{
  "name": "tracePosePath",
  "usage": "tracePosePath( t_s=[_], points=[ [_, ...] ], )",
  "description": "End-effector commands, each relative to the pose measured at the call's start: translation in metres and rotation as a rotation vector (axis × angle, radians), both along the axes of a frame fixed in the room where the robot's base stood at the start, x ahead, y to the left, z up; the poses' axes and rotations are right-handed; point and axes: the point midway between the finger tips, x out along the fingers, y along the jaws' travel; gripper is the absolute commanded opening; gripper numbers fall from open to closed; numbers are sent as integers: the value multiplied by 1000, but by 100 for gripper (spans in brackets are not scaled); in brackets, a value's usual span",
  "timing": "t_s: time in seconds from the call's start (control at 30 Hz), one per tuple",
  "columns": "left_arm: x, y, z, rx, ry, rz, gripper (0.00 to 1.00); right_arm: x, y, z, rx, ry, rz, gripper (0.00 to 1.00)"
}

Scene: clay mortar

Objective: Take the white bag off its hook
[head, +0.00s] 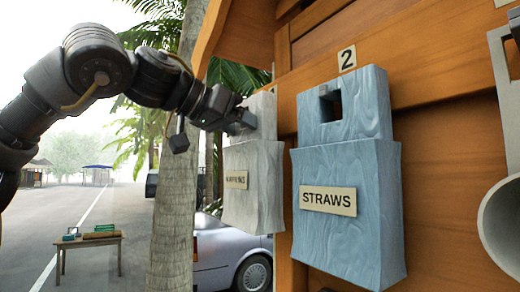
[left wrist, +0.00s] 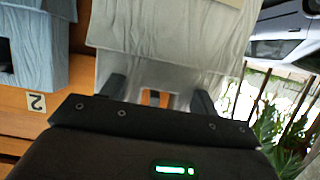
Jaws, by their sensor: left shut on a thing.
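The white bag (head: 253,190) hangs at the wooden wall, left of the blue bag, with a small label that seems to read "NAPKINS". My left gripper (head: 241,120) reaches in from the left and is shut on the bag's narrow upper part. In the left wrist view the white bag (left wrist: 165,45) fills the upper middle. There the fingers of my left gripper (left wrist: 158,96) stand on both sides of its narrow top, which has a slot. The hook cannot be made out clearly. My right gripper is not in view.
The blue bag (head: 347,215) labelled "STRAWS" hangs close to the right, below a "2" plate (head: 346,58). A light grey round object (head: 502,225) is at the right edge. A tree trunk (head: 176,200) and a car (head: 230,255) stand behind.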

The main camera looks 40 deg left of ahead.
Motion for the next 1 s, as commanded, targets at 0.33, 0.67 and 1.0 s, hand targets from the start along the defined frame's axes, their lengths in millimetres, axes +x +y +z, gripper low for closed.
tracePosePath(
  t_s=[0.33,0.67,1.0],
  points=[
    [-68,19,37,-1,-8,2,33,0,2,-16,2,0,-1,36],
    [-105,31,58,0,-3,1,34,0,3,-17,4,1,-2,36],
    [-109,32,59,1,-2,-2,34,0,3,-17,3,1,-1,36]
  ],
)
